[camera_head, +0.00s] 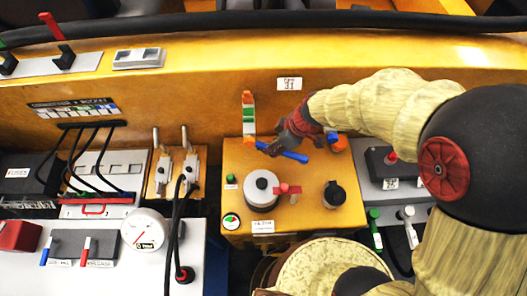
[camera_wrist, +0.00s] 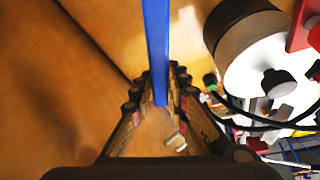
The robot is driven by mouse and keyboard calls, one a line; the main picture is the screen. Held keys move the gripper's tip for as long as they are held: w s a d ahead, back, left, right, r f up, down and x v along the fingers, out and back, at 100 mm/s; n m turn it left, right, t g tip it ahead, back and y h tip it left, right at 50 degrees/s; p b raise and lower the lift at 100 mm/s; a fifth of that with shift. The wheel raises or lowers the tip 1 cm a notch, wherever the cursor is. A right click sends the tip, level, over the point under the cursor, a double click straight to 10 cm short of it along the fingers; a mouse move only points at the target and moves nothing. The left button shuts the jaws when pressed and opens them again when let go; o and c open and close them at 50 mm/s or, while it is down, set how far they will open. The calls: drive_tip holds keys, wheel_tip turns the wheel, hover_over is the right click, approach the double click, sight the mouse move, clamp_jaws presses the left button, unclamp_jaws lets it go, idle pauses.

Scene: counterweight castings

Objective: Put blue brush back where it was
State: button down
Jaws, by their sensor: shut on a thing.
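The blue brush (camera_head: 296,156) is a blue bar above the back part of the yellow box in the head view. My gripper (camera_head: 281,146) is shut on it and comes in from the upper right. In the wrist view the blue brush (camera_wrist: 156,45) runs up from between the fingers of my gripper (camera_wrist: 158,88). Its lower end lies between the fingers. I cannot make out bristles.
The yellow box (camera_head: 237,160) carries a grey round cap (camera_head: 262,187), a red handle (camera_head: 290,190) and a black knob (camera_head: 335,193). A coloured strip (camera_head: 248,113) stands behind it. Black cables (camera_head: 177,222) hang at left.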

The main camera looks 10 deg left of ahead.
hover_over(259, 157)
drive_tip(key=d, duration=0.2)
wheel_tip(259, 157, down, 5)
drive_tip(key=shift+s+a+r, duration=0.15)
drive_tip(key=shift+a+f, duration=0.1)
drive_tip(key=shift+f, duration=1.5)
drive_tip(key=shift+f+b, duration=0.2)
drive_tip(key=shift+b, duration=0.4)
drive_tip(key=c, duration=1.8)
unclamp_jaws()
drive_tip(key=shift+r, duration=0.1)
drive_tip(key=shift+c, duration=0.2)
drive_tip(key=shift+o, duration=0.5)
